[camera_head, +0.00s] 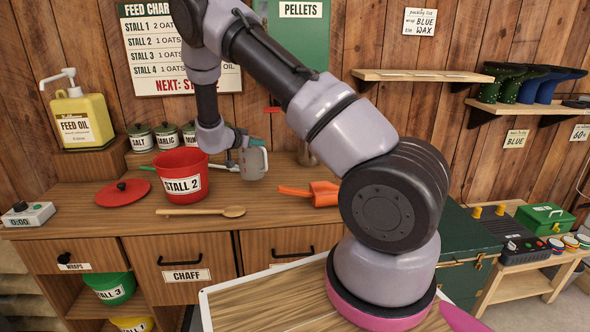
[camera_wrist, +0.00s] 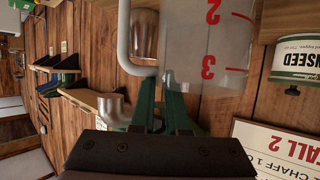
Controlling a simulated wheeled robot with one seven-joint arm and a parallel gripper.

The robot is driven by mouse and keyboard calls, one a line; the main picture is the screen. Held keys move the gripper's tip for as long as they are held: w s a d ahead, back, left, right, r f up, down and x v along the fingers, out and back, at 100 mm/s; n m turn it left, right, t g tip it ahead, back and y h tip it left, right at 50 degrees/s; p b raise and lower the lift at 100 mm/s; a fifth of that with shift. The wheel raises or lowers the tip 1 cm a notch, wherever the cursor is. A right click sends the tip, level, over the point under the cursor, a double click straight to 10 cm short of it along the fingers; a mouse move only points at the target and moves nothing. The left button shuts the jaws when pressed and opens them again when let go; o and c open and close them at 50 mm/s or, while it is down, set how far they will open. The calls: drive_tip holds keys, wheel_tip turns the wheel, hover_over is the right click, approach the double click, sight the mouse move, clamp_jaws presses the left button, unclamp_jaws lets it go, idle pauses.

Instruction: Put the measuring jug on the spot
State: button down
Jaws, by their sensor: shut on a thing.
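In the wrist view the jug (camera_wrist: 207,50) shows red numbers 2 and 3 and a pale handle (camera_wrist: 124,40). My gripper (camera_head: 232,162) is at the jug's left side. In the wrist view its green fingers (camera_wrist: 165,100) are shut on the jug's handle. I cannot tell whether the jug's base touches the counter. I cannot make out a marked spot on the counter.
The red bucket (camera_head: 182,178) stands close to the gripper's left. A wooden spoon (camera_head: 205,212), a red lid (camera_head: 123,192) and an orange scoop (camera_head: 311,193) lie on the counter (camera_head: 262,220). Lidded tins stand behind the bucket. Bare counter lies between spoon and scoop.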

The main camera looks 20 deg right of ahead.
drive_tip(key=s+d+f, duration=0.1)
drive_tip(key=s+d, duration=0.1)
drive_tip(key=d, duration=0.6)
drive_tip(key=s+d+f, duration=0.2)
drive_tip(key=d, duration=0.6)
drive_tip(key=shift+s+d+f, duration=0.2)
drive_tip(key=shift+s+d, duration=0.15)
drive_tip(key=shift+s, duration=0.05)
drive_tip(key=c, duration=0.9)
unclamp_jaws()
